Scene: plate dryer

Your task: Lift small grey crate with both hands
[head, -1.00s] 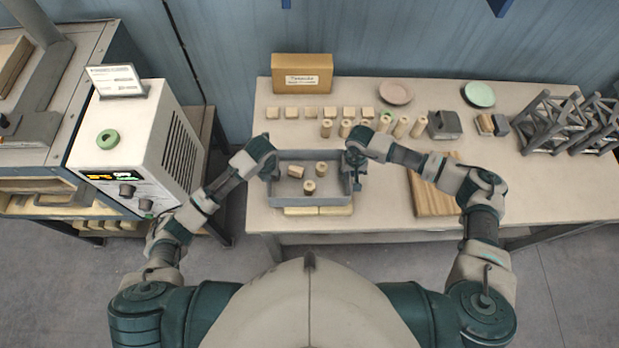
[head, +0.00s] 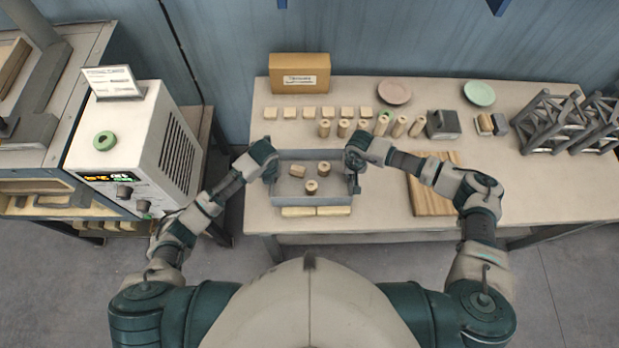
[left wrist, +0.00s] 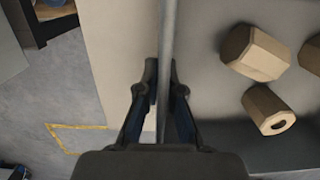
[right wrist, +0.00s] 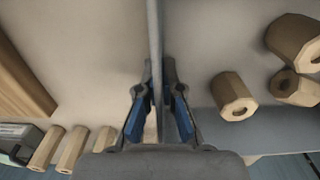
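The small grey crate (head: 313,200) is on the near side of the table, with several wooden hexagonal pieces (head: 311,187) inside. I cannot tell whether its base touches the table. My left gripper (head: 270,174) is at its left wall; in the left wrist view the fingers (left wrist: 163,75) close on both sides of the wall (left wrist: 167,35). My right gripper (head: 354,166) is at its right wall; in the right wrist view the fingers (right wrist: 158,75) close on both sides of that wall (right wrist: 154,30). The fingertips' lower contact is partly hidden.
Pale wooden bars (head: 300,211) show at the crate's front. Behind it are rows of blocks (head: 308,112) and upright pieces (head: 344,128). A cardboard box (head: 299,72) stands farther back. A wooden board (head: 432,190) lies to the right, and a white device (head: 130,150) stands left.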

